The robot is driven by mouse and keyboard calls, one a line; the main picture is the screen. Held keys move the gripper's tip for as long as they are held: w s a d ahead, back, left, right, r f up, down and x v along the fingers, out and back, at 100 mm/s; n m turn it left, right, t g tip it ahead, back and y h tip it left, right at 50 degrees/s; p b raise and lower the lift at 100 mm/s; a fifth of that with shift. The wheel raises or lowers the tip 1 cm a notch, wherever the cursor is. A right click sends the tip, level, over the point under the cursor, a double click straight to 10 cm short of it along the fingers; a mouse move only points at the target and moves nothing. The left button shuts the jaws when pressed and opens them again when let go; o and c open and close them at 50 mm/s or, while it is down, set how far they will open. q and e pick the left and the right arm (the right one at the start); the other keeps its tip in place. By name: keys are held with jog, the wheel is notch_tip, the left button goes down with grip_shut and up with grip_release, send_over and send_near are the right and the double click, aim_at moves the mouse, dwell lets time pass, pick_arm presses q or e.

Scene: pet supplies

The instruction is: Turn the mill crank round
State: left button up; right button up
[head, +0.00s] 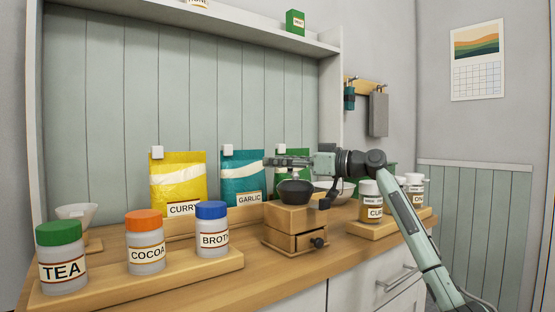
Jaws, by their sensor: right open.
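The mill (293,222) is a wooden box with a small front drawer, a dark round knob and a dark bowl (296,192) on top. It stands upright near the counter's front edge. A dark piece at the bowl's right side may be the crank (321,199); its arm is hard to make out behind my gripper. My right gripper (270,161) is open and points left, just above the bowl. No object shows between its fingers, and contact with the crank cannot be told. My left gripper is not in view.
A wooden tray (140,281) with tea, cocoa and broth jars stands at the front left. Curry (178,178) and garlic (242,172) bags stand behind. Spice jars (371,203) stand on a board at right. A white bowl (335,189) is behind the mill.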

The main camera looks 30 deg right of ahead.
jog(key=shift+w+a, duration=0.1)
jog(key=shift+w, duration=0.15)
grip_shut()
dwell(0.3)
